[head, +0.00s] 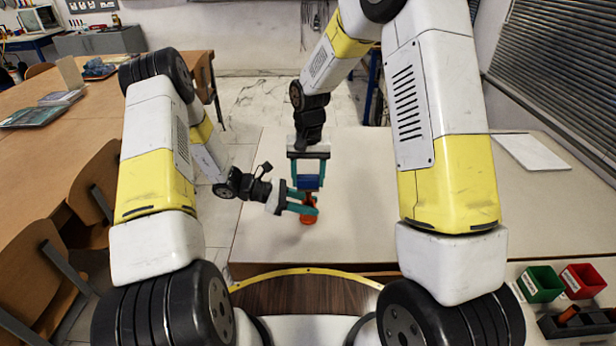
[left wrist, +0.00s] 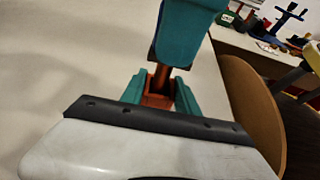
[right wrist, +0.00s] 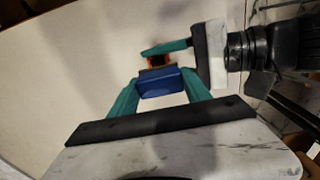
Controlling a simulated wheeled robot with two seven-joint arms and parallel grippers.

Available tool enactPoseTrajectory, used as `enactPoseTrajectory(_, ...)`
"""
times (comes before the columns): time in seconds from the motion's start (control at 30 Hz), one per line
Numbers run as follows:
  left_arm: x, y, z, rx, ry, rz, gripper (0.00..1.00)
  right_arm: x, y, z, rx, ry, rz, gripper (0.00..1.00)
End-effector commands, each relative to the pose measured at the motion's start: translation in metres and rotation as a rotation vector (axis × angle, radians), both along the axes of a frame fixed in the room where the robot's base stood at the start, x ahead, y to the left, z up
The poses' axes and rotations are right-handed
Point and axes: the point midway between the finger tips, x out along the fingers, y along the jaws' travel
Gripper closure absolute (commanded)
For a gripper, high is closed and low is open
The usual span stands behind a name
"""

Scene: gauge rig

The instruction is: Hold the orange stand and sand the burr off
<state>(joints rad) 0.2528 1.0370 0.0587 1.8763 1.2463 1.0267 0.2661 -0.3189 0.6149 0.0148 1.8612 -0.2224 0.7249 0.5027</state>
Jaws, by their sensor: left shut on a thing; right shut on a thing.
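The orange stand (head: 308,217) is on the pale table, between the teal fingers of my left gripper (head: 309,205), which is shut on it from the left. In the left wrist view the stand (left wrist: 158,92) shows between the fingers, with an upright post. My right gripper (head: 307,176) is shut on a blue block (head: 307,182), just above the stand. The blue block also shows in the right wrist view (right wrist: 162,83), with a bit of the orange stand behind it. The burr cannot be made out, and I cannot tell whether the block touches the stand.
The pale table (head: 370,190) is clear around the grippers. A green bin (head: 540,284) and a red bin (head: 582,281) stand at the lower right, near a dark tray. A white sheet (head: 533,152) lies at the back right. Wooden chairs and another table are at the left.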

Motion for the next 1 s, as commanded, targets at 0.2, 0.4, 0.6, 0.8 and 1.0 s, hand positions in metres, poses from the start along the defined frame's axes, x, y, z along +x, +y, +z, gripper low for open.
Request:
enactPoseTrajectory(0.2, -0.001, 0.001, -0.002, 0.005, 0.003, 0.001, 1.0, 0.0, 0.0, 0.0, 0.0, 0.0, 0.0, 0.86)
enactPoseTrajectory(0.4, -0.001, 0.001, -0.002, 0.005, 0.003, 0.001, 1.0, 0.0, 0.0, -0.001, 0.0, 0.0, 0.0, 0.86)
enactPoseTrajectory(0.6, -0.001, 0.001, -0.002, 0.005, 0.003, 0.001, 1.0, 0.0, 0.0, -0.004, 0.0, 0.001, 0.0, 0.86)
enactPoseTrajectory(0.8, -0.001, 0.001, -0.002, 0.005, 0.003, 0.001, 1.0, 0.0, 0.0, -0.007, 0.0, 0.001, 0.0, 0.86)
enactPoseTrajectory(1.0, -0.001, 0.001, -0.002, 0.005, 0.003, 0.0, 1.0, 0.0, 0.0, -0.01, 0.0, 0.001, 0.0, 0.86)
